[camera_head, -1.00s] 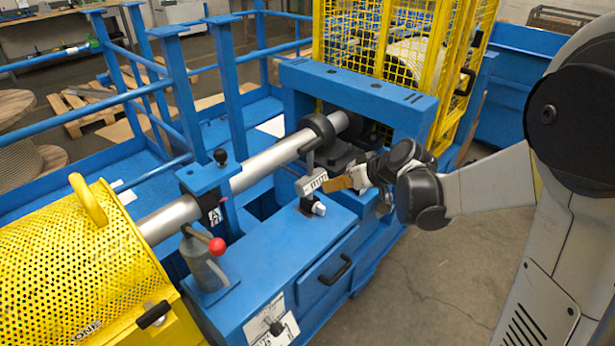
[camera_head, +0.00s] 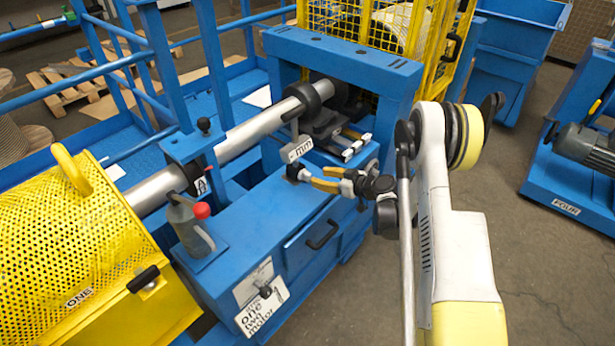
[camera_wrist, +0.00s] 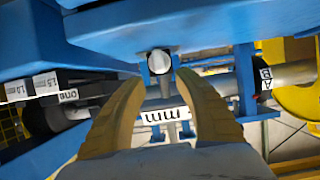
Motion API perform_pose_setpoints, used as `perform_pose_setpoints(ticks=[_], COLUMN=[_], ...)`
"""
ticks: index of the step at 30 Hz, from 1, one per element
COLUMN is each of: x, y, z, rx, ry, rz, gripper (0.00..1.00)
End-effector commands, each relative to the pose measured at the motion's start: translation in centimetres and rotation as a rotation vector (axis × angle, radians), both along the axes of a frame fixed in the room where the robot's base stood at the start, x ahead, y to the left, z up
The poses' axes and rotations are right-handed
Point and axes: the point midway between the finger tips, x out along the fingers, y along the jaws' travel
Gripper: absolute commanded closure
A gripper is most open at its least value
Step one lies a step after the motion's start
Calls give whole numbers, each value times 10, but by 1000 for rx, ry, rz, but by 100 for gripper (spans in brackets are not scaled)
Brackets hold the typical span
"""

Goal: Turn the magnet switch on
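A small dark knob with a pale part (camera_head: 297,172) sits on the blue frame, below a white block marked "mm" (camera_head: 301,149). It looks like the magnet switch, but its on or off position cannot be read. In the wrist view a round knob with a pale face (camera_wrist: 160,62) lies in line with the gap between my fingertips. The "mm" label (camera_wrist: 166,115) shows upside down there. My gripper (camera_head: 318,178) has its yellow fingers apart and empty, pointing left close to the knob. In the wrist view my gripper (camera_wrist: 158,80) is open; contact cannot be told.
A grey shaft (camera_head: 255,130) runs behind the gauge. A drawer handle (camera_head: 322,234) projects from the blue frame's front. Open floor (camera_head: 545,260) lies to the right.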

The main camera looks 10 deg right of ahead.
Motion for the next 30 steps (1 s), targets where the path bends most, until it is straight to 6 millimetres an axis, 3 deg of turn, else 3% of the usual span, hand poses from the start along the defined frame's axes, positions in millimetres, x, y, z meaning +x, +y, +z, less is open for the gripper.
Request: perform_pose_setpoints(ticks=[10,22,26,30], x=[44,51,51,51], y=[32,37,37,37], z=[-25,-26,-26,-26], rx=[0,0,0,0], ry=[2,1,1,1], rz=[1,0,0,0], gripper=[62,62,100,100])
